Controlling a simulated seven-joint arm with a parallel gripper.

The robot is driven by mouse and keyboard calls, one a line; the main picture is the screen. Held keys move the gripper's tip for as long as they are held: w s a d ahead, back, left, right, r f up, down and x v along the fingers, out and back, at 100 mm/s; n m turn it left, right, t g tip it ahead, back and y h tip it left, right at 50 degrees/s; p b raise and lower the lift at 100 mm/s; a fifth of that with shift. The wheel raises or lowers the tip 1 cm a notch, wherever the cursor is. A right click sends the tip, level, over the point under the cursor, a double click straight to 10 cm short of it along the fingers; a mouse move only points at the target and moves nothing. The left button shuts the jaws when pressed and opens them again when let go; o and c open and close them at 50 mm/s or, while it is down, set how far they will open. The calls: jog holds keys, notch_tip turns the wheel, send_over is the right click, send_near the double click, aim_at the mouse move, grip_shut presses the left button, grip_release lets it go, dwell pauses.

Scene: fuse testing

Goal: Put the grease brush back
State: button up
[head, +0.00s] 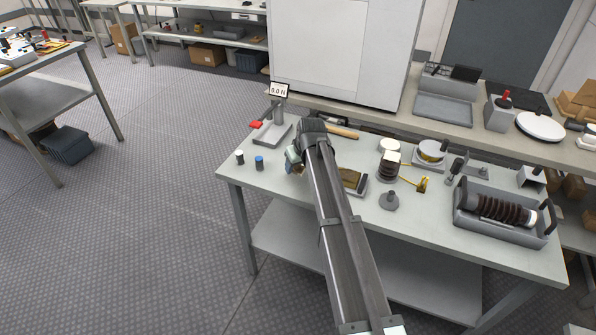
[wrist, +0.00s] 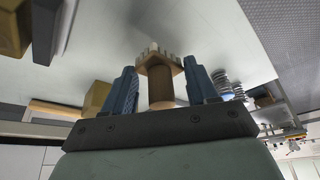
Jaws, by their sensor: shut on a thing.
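The grease brush (wrist: 160,85) shows in the wrist view as a brown handle with a tan, notched head. My gripper (wrist: 160,92) is shut on it, with a blue finger on each side. In the head view my gripper (head: 294,160) is over the left part of the grey workbench (head: 420,228). My own arm and gripper hide most of the brush there. I cannot tell how far the brush is from the bench top.
Two small cylinders, one blue-topped (head: 259,162), stand left of my gripper. A shallow tray (head: 270,134) lies behind it, near a wooden handle (head: 343,132). A brown-topped block (head: 353,180), a grey funnel-like piece (head: 389,200) and a coil bin (head: 500,215) are to the right.

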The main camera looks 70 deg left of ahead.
jog(key=shift+f, duration=1.35)
jog(key=shift+f, duration=0.1)
jog(key=o, duration=1)
jog(key=v, duration=1.2)
